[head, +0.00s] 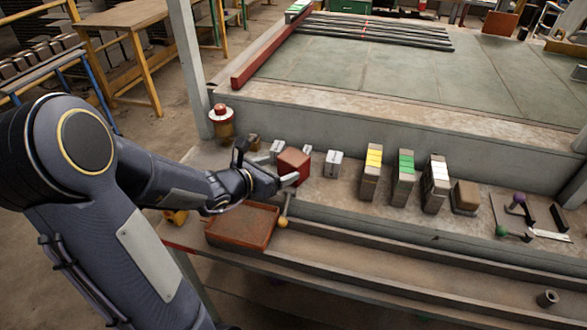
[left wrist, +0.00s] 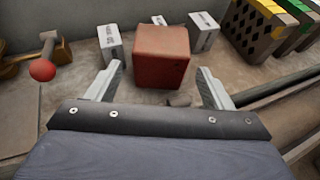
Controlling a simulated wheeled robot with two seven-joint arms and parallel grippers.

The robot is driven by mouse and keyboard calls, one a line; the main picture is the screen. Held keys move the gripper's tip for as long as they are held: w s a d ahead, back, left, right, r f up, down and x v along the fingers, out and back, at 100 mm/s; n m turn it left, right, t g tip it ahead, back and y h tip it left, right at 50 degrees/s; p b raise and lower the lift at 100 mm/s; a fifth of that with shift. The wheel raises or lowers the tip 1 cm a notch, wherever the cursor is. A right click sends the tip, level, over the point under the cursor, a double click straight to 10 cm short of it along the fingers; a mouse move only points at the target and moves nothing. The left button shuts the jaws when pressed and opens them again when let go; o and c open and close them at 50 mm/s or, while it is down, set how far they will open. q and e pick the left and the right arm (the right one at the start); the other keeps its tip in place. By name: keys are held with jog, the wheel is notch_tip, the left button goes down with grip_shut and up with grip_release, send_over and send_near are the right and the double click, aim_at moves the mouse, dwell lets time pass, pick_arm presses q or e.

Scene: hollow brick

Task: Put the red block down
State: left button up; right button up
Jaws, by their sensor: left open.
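The red block (head: 293,165) sits on the bench ledge in the head view, between two small pale blocks. It also shows in the left wrist view (left wrist: 161,57), upright and just beyond the fingertips. My left gripper (head: 288,179) is at the near side of the block. In the left wrist view its two fingers (left wrist: 160,80) are spread wide, one to each side of the block's near end, with gaps between them and the block. The block's underside is hidden. My right gripper is in neither view.
Small pale blocks (head: 333,163) stand close by the red block. Tall bricks with yellow (head: 373,160), green (head: 405,165) and white (head: 436,170) tops stand to the right. A rusty tray (head: 240,229) lies in front, and a red-topped yellow canister (head: 221,120) stands behind left.

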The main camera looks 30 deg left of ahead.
aim_at(294, 161)
pick_arm(q)
jog(key=x, duration=0.5)
jog(key=p+x, duration=0.1)
jog(key=x, duration=0.1)
jog(key=shift+w+r, duration=0.3)
jog(key=shift+c, duration=0.2)
jog(key=c, duration=0.9)
jog(key=shift+r, duration=0.1)
